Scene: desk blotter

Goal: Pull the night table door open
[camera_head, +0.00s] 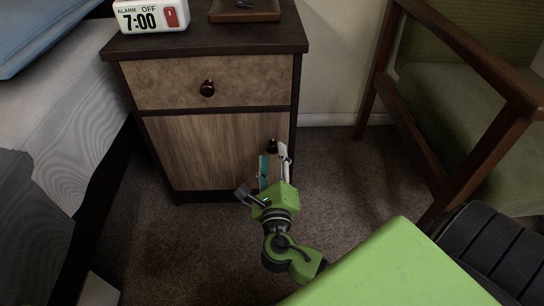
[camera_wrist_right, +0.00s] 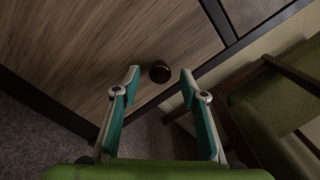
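The night table (camera_head: 205,35) stands against the wall with a drawer on top and a wood-grain door (camera_head: 205,148) below. The door looks closed and fills its frame; it also shows in the right wrist view (camera_wrist_right: 105,50). The door's dark round knob (camera_head: 272,146) is near its right edge. In the right wrist view the knob (camera_wrist_right: 159,72) sits just beyond and between the fingertips of my right gripper (camera_wrist_right: 157,75). In the head view my right gripper (camera_head: 272,155) is at the knob, with fingers open around nothing visible. My left gripper is not in view.
The drawer knob (camera_head: 208,88) is above the door. A bed (camera_head: 62,105) stands close on the left. A green chair with a wooden frame (camera_head: 425,140) stands on the right. Carpet (camera_head: 190,250) is clear before the night table. An alarm clock (camera_head: 152,15) and tray (camera_head: 245,14) are on top.

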